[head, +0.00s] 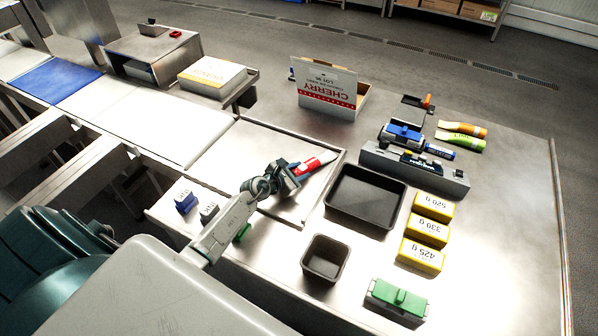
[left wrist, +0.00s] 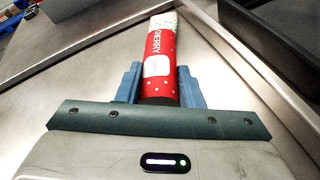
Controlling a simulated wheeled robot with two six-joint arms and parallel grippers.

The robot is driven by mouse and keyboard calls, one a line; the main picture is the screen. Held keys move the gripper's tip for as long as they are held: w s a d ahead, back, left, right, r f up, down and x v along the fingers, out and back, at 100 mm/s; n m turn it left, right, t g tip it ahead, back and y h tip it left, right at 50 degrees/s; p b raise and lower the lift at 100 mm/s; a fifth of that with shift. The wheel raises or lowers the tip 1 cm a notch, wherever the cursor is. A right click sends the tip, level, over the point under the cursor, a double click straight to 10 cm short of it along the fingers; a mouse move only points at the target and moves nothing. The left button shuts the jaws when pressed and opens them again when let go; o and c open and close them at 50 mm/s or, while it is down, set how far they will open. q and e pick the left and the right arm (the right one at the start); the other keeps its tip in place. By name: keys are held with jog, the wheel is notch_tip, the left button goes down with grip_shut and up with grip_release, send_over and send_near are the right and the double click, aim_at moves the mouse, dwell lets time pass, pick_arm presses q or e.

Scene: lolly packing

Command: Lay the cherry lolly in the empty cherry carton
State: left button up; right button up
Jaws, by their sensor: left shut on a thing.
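The cherry lolly (head: 310,165) is a red tube with white dots, a white label and a pale end. My left gripper (head: 294,177) is shut on it, above the steel table's raised-edge panel. In the left wrist view the lolly (left wrist: 160,70) lies between the blue fingers (left wrist: 160,88), its CHERRY lettering showing and its pale end pointing away. The cherry carton (head: 346,108) stands farther back, apart from the gripper, with its white CHERRY flap raised toward me. The flap hides most of the inside. My right gripper is not in view.
A large black tray (head: 366,222) and a small black bin (head: 314,276) stand right of my left arm. Yellow weight blocks (head: 428,230), a green-topped block (head: 398,298) and a grey holder (head: 452,185) stand farther right. An orange-lettered carton (head: 212,77) is at back left.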

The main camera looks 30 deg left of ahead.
pick_arm(q)
jog(key=shift+f, duration=0.15)
jog(key=o, duration=1)
